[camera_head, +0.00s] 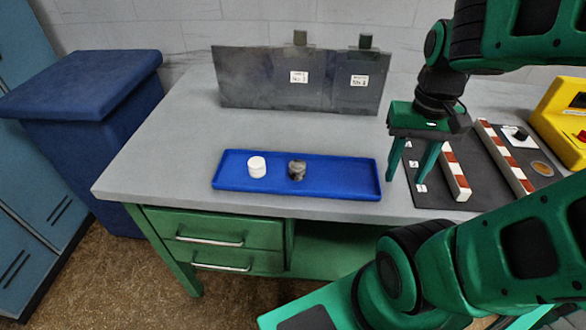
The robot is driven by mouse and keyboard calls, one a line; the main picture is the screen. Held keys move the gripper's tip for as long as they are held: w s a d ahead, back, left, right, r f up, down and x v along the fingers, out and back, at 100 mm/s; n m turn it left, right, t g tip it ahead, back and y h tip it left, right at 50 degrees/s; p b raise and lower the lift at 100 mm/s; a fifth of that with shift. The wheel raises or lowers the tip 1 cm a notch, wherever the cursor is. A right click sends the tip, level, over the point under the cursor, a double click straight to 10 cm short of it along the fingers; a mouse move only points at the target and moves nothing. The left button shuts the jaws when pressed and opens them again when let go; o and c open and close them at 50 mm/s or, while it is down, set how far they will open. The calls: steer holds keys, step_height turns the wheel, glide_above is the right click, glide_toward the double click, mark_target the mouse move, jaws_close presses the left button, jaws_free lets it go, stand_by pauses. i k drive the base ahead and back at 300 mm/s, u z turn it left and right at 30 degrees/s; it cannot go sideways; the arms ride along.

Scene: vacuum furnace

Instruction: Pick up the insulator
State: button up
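A blue tray (335,179) lies on the grey table near its front edge. A short white cylinder (257,167) stands in the tray's left half. A darker grey, mottled cylinder (297,170) stands to its right, apart from it. The white one looks like the insulator, but no label shows on either. My gripper (408,180) points down to the right of the tray, over the left part of a dark mat. Its two green fingers are apart with nothing between them.
Two red-and-white striped bars (455,172) lie on the dark mat (432,197), beside a yellow box (562,115) at the right. A grey upright panel (250,80) with two labels stands at the back. The table (160,150) is clear left of the tray.

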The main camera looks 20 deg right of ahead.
mark_target(256, 164)
steer(key=z, duration=0.45)
steer(key=k, duration=1.05)
steer(key=z, duration=0.55)
steer(key=i, duration=0.55)
steer(key=u, duration=0.15)
